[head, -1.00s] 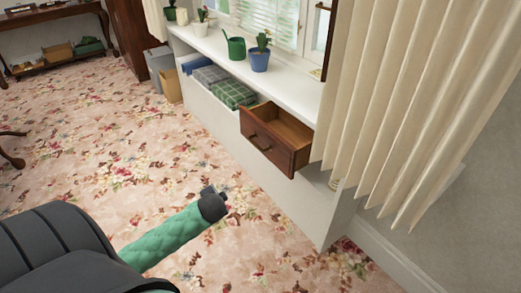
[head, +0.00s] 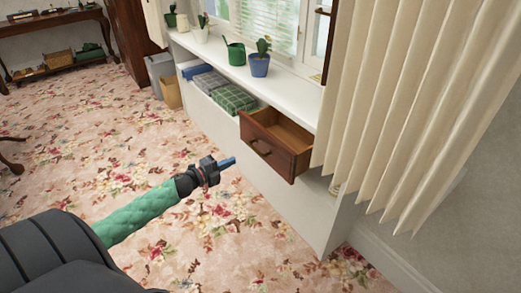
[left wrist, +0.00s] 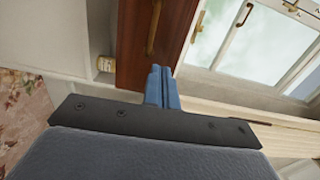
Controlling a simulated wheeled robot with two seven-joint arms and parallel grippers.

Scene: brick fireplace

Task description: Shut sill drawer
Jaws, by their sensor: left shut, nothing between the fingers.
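The sill drawer (head: 272,147) is dark brown wood with a metal handle. It is pulled out from under the white window sill, and its empty inside shows from above. My left gripper (head: 229,162) is shut and empty, just left of the drawer front and apart from it in the head view. In the left wrist view, its blue fingers (left wrist: 161,84) are pressed together and point toward the drawer front (left wrist: 148,40) and its handle (left wrist: 153,27). Whether the fingertips touch the wood cannot be told there. My right gripper is not in view.
A cream curtain (head: 390,110) hangs close to the right of the drawer. Folded green and grey cloths (head: 233,98) lie on the shelf left of it. Potted plants (head: 260,62) and a green watering can (head: 236,51) stand on the sill.

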